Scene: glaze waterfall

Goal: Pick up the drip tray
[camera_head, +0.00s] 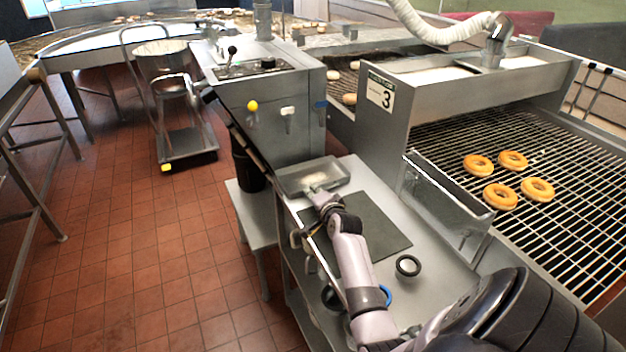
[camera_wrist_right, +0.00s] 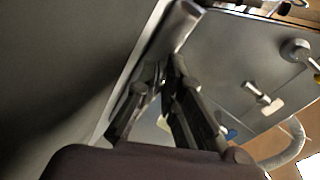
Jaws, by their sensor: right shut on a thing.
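The drip tray (camera_head: 338,167), a shallow grey metal tray with a raised rim, is at the far end of the steel work table, close to the machine cabinet. My right gripper (camera_head: 318,191) is at the tray's near edge and is shut on it. In the right wrist view the fingers (camera_wrist_right: 165,78) come together at a pale metal edge, beside a large grey surface (camera_wrist_right: 60,60). Whether the tray rests on the table or is slightly raised cannot be told. My left gripper is not in view.
A long metal trough (camera_head: 447,193) hangs along the wire conveyor (camera_head: 560,160), which carries several golden rings. The cabinet (camera_head: 280,100) stands behind the tray. Open tiled floor lies left.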

